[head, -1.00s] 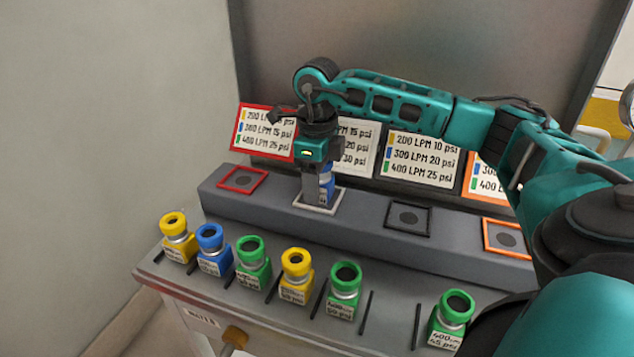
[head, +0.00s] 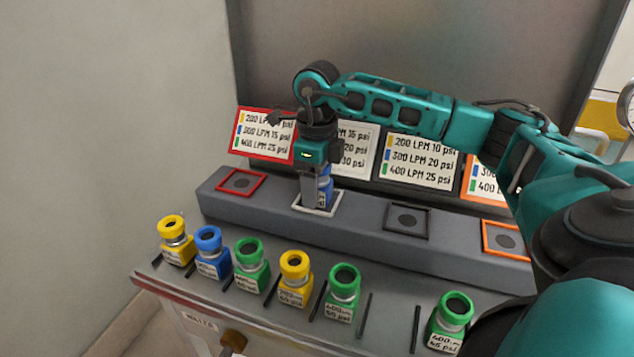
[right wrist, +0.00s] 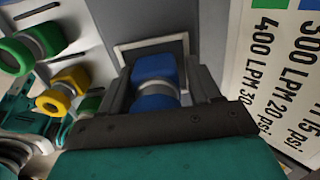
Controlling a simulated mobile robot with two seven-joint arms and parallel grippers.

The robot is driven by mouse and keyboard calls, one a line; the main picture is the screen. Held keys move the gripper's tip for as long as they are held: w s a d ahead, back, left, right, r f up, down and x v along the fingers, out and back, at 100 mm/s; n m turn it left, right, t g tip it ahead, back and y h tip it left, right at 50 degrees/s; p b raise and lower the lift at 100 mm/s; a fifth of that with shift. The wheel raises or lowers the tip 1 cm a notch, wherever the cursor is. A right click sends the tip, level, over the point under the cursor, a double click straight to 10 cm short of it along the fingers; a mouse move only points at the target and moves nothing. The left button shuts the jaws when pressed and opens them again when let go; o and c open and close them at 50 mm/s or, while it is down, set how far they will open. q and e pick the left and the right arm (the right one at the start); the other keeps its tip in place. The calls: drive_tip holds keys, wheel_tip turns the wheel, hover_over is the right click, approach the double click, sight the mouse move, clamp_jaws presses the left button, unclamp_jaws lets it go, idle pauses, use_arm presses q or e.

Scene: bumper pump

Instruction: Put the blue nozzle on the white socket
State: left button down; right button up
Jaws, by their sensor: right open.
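A blue nozzle (head: 325,190) stands upright on the white-framed socket (head: 335,206), partly hidden behind my right gripper (head: 314,190). In the right wrist view the blue nozzle (right wrist: 155,75) sits inside the socket's white frame (right wrist: 122,50). My right gripper's two fingers (right wrist: 160,88) are on either side of it, open. The gripper points down over the socket in the head view. My left gripper is not in view.
Red (head: 240,182), black (head: 407,219) and orange (head: 506,240) framed sockets share the grey ledge and are empty. Several yellow, blue and green nozzles stand in a front row, including another blue one (head: 210,252). Label boards stand behind the ledge.

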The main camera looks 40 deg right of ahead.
drive_tip(key=shift+s+a+f, duration=0.2)
drive_tip(key=shift+a+f, duration=0.2)
drive_tip(key=shift+r, duration=0.25)
wheel_tip(320, 180, up, 11)
drive_tip(key=shift+w+d+r+p, duration=0.1)
drive_tip(key=shift+w+p, duration=0.05)
drive_tip(key=shift+p, duration=0.85)
drive_tip(key=shift+r, duration=0.4)
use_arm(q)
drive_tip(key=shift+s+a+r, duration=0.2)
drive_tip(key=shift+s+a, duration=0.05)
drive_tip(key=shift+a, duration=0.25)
use_arm(e)
drive_tip(key=shift+r, duration=0.3)
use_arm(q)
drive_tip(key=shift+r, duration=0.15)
